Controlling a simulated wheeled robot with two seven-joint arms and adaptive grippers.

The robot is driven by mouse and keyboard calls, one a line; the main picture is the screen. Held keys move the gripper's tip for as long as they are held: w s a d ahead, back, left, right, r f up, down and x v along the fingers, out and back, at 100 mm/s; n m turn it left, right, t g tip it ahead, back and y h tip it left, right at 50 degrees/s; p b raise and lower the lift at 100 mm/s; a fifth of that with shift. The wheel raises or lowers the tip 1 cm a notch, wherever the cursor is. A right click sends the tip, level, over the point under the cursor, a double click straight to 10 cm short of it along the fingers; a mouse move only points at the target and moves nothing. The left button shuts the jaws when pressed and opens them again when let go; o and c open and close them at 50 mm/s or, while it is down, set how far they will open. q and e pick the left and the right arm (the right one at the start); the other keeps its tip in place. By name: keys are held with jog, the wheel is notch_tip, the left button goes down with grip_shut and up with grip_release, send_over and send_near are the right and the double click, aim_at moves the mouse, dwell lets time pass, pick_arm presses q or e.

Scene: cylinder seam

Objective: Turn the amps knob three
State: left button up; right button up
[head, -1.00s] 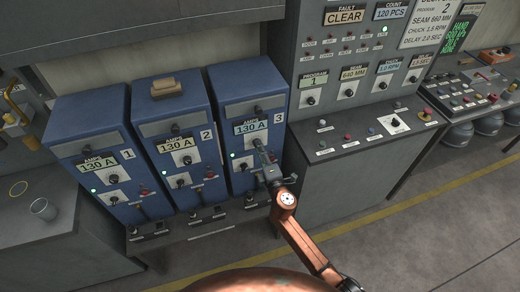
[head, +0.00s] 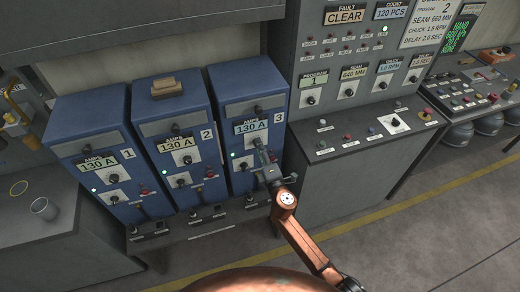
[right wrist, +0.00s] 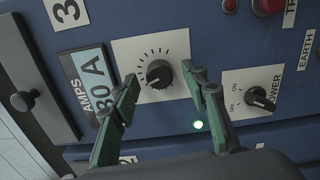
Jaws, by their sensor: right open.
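Blue unit 3 (head: 228,92) is the rightmost of three blue units. My right gripper (right wrist: 160,76) is open, one green-padded finger on each side of the knob, with visible gaps on both sides. How far the tips are from the panel is hard to tell. In the head view the right gripper (head: 259,148) covers most of that knob. My left gripper is not in view.
The power knob (right wrist: 261,97) and a lit green lamp (right wrist: 198,125) are close to the right finger. Units 1 (head: 92,125) and 2 (head: 170,110) stand to the left. A grey control console (head: 350,135) stands to the right.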

jog(key=v, duration=1.2)
dwell(0.3)
